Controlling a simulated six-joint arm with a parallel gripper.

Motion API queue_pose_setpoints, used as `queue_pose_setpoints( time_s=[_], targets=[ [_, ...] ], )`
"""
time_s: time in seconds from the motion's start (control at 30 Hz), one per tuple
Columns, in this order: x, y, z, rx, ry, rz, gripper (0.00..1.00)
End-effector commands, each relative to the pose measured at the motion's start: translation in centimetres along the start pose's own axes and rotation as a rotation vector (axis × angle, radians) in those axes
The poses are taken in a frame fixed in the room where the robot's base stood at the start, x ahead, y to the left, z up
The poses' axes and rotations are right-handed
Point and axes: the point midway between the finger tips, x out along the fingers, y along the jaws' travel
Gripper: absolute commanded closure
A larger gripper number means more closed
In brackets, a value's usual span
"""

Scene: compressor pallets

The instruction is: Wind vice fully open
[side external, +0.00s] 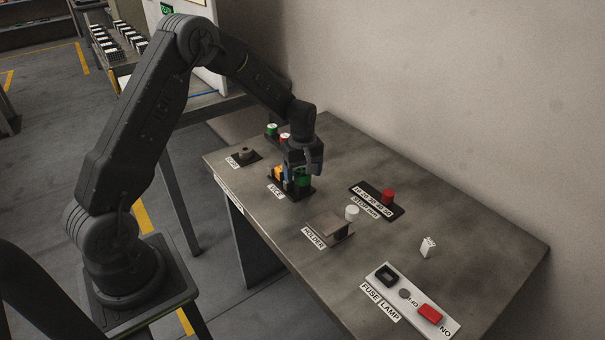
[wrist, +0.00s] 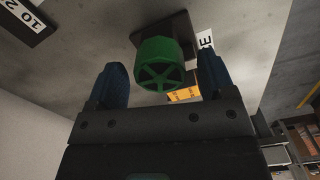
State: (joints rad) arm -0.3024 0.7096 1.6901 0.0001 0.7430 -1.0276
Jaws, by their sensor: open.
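The vice (side external: 280,191) stands on the bench beside its VICE label, with a yellow part on it. Its green handwheel (side external: 303,181) faces my gripper. In the wrist view the green handwheel (wrist: 158,66) sits between my two blue fingers, nearer the far side of the fingertips. My gripper (side external: 304,170) is at the vice, and it also shows in the wrist view (wrist: 162,78) with its fingers apart on either side of the wheel. A gap shows on both sides, so the fingers look clear of it. The vice jaws are mostly hidden, so their opening cannot be told.
Green and red knobs (side external: 272,130) stand behind the vice. A block with a knob (side external: 245,152) is to its left. The holder (side external: 329,229), a red stop knob (side external: 388,197) and the fuse lamp panel (side external: 408,303) lie to the right. Bare bench is between them.

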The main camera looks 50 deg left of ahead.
Motion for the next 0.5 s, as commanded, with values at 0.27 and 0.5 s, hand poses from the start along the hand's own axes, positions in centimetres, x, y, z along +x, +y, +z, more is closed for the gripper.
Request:
queue_pose_setpoints(
  time_s=[0.27, 0.5],
  targets=[
    [-5.8, 0.1, -0.1, 0.0, 0.004, 0.007, 0.24],
    [-10.6, 0.0, 0.0, 0.0, 0.003, 0.005, 0.24]
  ],
)
